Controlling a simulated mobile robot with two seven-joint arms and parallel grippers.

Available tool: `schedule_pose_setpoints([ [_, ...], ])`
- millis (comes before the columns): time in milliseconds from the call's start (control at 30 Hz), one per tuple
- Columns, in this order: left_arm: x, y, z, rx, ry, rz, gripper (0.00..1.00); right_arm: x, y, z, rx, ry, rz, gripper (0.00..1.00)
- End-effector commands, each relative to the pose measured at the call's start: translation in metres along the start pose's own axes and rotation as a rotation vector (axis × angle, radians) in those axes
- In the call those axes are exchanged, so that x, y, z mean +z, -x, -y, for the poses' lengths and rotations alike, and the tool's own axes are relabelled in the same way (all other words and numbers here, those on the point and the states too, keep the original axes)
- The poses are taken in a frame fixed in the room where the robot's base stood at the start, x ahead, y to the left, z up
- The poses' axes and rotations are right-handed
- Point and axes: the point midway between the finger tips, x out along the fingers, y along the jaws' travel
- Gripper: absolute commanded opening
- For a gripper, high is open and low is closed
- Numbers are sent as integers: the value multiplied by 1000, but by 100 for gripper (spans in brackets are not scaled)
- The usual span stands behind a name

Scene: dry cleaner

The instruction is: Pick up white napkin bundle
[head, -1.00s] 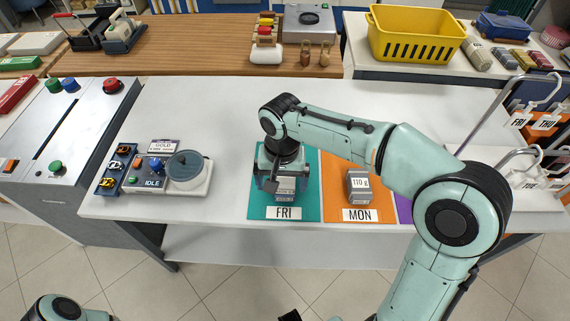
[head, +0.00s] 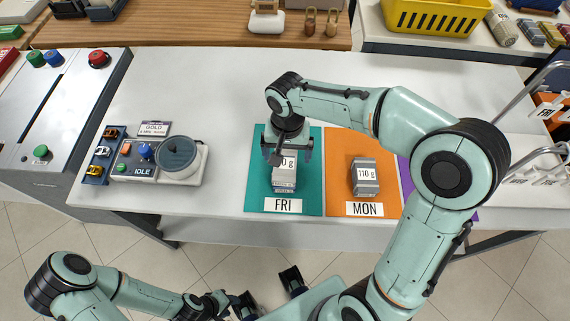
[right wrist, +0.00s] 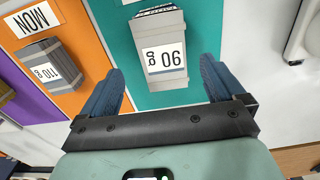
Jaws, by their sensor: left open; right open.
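A pale grey-white bundle (head: 284,178) with a white label, partly readable as a weight in grams, stands on the teal FRI mat (head: 254,190). In the right wrist view the bundle (right wrist: 157,25) lies ahead of and between my finger tips. My right gripper (head: 287,153) is open just above the bundle's far end, which it partly hides; it also shows in the right wrist view (right wrist: 161,70). I cannot tell whether the fingers touch the bundle. My left gripper (head: 267,293) is open and empty, low in front of the table.
A darker grey bundle marked 110 g (head: 365,178) stands on the orange MON mat (head: 341,146), right of my gripper. A scale-like device (head: 178,158) with a round pan is at the left. A hanger rack (head: 533,150) stands at the right. The table's middle back is clear.

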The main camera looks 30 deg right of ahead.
Motion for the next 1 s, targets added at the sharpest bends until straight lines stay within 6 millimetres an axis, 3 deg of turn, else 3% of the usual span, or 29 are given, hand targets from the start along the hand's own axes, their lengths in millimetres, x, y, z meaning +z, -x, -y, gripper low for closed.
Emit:
schedule_pose_setpoints([
  [167, 0, -1, 0, 0, 0, 0, 43, 0, -12, 1, 1, -1, 1, 96],
  [433, 0, -3, 1, 0, 0, 1, 43, -1, -51, 5, 1, -1, 2, 96],
  [767, 0, -3, 1, 0, 0, 1, 43, -2, -57, 5, -2, 0, -1, 96],
  [933, 0, -3, 1, 0, 0, 1, 43, -2, -57, 5, -2, 0, -1, 40],
  [1000, 0, -3, 1, 0, 0, 1, 43, -2, -57, 5, -2, 0, -1, 38],
])
